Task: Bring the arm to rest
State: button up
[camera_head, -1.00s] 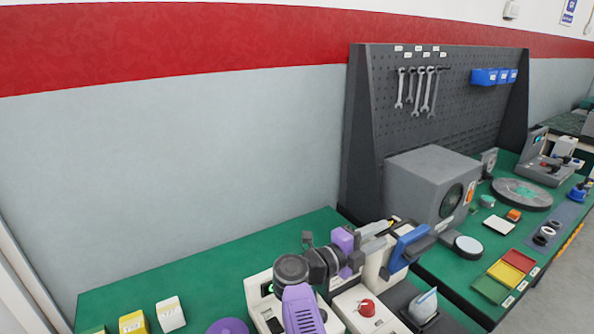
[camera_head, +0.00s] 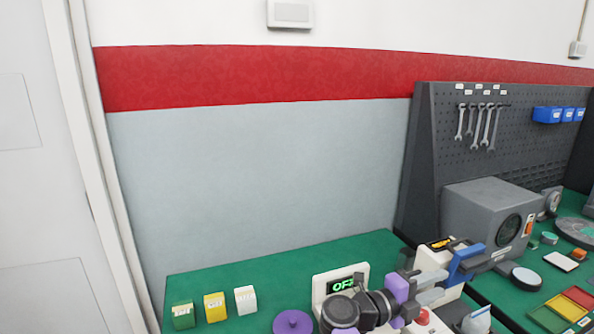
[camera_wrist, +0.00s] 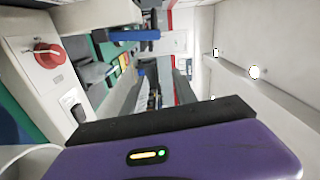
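My gripper (camera_head: 420,289) is at the lower right of the head view, above the green bench and in front of the white device with a blue handle (camera_head: 465,264). Its purple housing fills the bottom of the wrist view (camera_wrist: 170,155), with a lit yellow and green indicator. The fingertips do not show clearly, so I cannot tell whether they are open or shut. I see nothing held. My arm is bent, with black joints low in the head view.
A white unit with a display reading OFF (camera_head: 345,287) stands close behind my arm. A red knob (camera_wrist: 47,55) is beside my gripper. A grey box machine (camera_head: 488,215) stands right.

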notch_tip(320, 180, up, 11)
jog(key=s+a+n+t, duration=0.3)
jog(key=n+t, duration=0.5)
jog(key=t, duration=0.3)
jog(key=s+a+f+n+t+y, duration=0.3)
jog(key=s+f+n+y, duration=0.3)
jog(key=s+n+y, duration=0.4)
jog(key=s+a+f+n+t+y, duration=0.2)
jog(key=s+a+f+n+y, duration=0.4)
jog(key=s+n, duration=0.55)
jog(key=s+f+g, duration=0.2)
jog(key=s+g, duration=0.1)
jog(key=s, duration=1)
jog(key=s+d+f+n+g+y, duration=0.1)
jog(key=s+g, duration=0.3)
jog(key=s, duration=0.9)
jog(key=shift+f, duration=0.75)
